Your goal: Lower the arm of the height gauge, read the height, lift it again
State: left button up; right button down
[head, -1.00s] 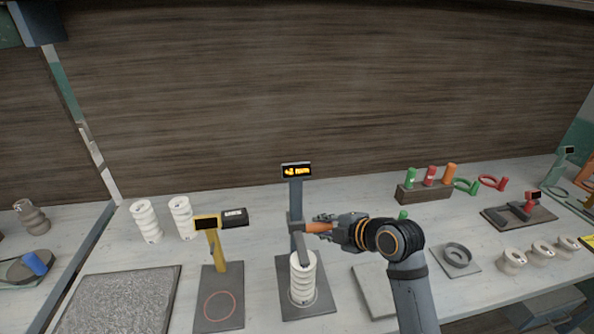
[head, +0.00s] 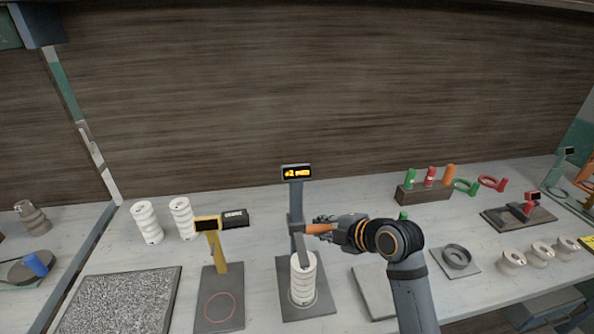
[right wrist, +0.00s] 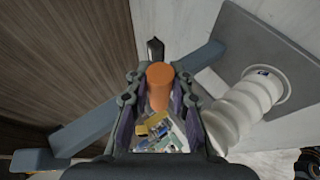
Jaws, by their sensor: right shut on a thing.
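The height gauge (head: 297,205) is a grey column on a dark base plate, with a lit display (head: 296,172) on top. The display shows yellow characters like "+2 mm", partly blurred. Its grey arm (head: 303,262) reaches forward over a white ribbed clay piece (head: 304,287) standing upright on the base. I cannot tell whether arm and piece touch. My right gripper (head: 326,229) is shut on the arm's orange handle (head: 316,228). In the right wrist view the orange handle (right wrist: 160,88) sits between the fingers, with the white piece (right wrist: 240,108) to the right. My left gripper is not in view.
A yellow gauge (head: 219,252) with a dark display stands left of the grey one. Two white ribbed pieces (head: 147,222) stand behind it. A speckled slab (head: 120,300) lies at front left. A flat grey plate (head: 373,292) and a dark ring (head: 457,256) lie on the right.

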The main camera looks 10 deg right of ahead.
jog(key=shift+r+p, duration=3.9)
jog(key=shift+r, duration=0.7)
jog(key=shift+f, duration=0.1)
jog(key=shift+c, duration=1.6)
grip_release()
jog(key=p+v, duration=0.4)
jog(key=v, duration=0.4)
jog(key=shift+f, duration=0.1)
